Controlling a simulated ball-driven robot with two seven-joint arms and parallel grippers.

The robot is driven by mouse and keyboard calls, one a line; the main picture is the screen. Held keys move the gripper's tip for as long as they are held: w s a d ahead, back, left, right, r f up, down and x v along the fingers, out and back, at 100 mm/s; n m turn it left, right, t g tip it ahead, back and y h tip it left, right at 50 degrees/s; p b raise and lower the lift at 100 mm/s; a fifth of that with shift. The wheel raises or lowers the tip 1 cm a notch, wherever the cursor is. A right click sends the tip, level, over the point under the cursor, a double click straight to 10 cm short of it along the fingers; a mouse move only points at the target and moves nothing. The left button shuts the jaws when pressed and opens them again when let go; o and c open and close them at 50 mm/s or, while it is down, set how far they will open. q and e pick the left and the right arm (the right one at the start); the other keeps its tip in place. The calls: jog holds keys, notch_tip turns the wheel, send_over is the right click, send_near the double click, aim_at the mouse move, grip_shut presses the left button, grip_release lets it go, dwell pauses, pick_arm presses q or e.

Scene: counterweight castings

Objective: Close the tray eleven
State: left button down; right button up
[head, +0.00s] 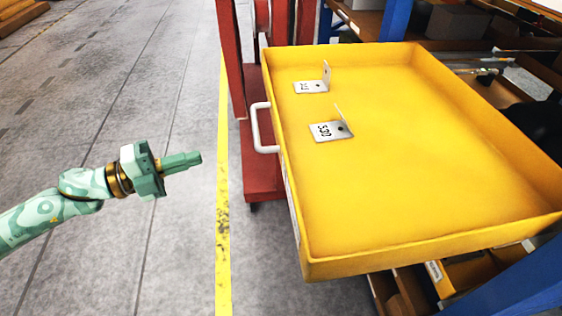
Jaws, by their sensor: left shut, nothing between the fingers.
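A yellow tray (400,190) is pulled out of a rack and fills the right of the head view. Its pale bar handle (258,128) is on the tray's left face. Two metal angle brackets stand in the tray, one marked with a label at the far left (313,87) and one nearer (331,130). My left gripper (198,158) is shut and empty, left of the tray and apart from the handle, pointing right. The tray's number is not readable. My right gripper is not in view.
Red uprights (232,60) stand behind the handle. A blue post (397,18) and shelves with boxes (457,22) are at the back right. More bins (468,272) show below the tray.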

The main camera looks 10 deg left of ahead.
aim_at(284, 168)
pick_arm(q)
jog(key=s+d+m+g+h, duration=0.2)
jog(key=s+d+m+g, duration=0.1)
jog(key=s+g, duration=0.15)
jog(key=shift+t, duration=0.25)
jog(key=x, duration=1.3)
jog(key=shift+w+d+r, duration=0.1)
jog(key=shift+d+r, duration=0.15)
jog(key=shift+r, duration=0.05)
jog(key=shift+d, duration=0.1)
